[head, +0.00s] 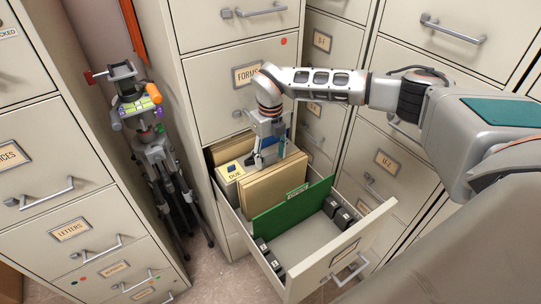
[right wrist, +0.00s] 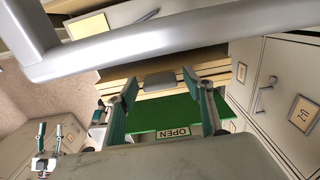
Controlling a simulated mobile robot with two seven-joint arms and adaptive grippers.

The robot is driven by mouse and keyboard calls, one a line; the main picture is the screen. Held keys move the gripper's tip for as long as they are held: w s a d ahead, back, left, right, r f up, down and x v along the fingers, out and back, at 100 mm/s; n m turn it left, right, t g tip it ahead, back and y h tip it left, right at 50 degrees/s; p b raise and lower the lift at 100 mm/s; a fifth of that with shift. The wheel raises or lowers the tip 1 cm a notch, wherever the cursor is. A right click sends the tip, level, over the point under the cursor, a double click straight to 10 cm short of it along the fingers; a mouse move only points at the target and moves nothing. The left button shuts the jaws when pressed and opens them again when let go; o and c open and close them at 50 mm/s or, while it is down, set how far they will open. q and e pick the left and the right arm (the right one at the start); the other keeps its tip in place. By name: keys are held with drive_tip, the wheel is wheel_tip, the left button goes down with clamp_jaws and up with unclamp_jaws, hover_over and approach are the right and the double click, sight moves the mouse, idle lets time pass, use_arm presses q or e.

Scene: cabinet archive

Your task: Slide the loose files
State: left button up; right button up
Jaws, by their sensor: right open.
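The open drawer (head: 333,258) holds a row of tan files (head: 275,186) standing upright towards its back. A green divider (head: 290,212) with a small label stands in front of them; in the right wrist view its label reads OPEN and the divider (right wrist: 165,113) lies below the tan files (right wrist: 150,75). My right gripper (head: 270,157) is open, fingers pointing down at the back of the tan files. In the right wrist view the open gripper (right wrist: 160,88) has its fingers apart; I cannot tell whether they touch a file. My left gripper is not in view.
A pale box marked DUE (head: 229,172) sits at the drawer's back left. Several black blocks (head: 341,215) line the drawer's sides, and its front floor (head: 305,240) is bare. A tripod stand (head: 160,160) is at left. Closed cabinets (head: 70,200) surround the drawer.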

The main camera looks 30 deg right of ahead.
wheel_tip(320, 180, up, 12)
idle(0.5)
idle(0.5)
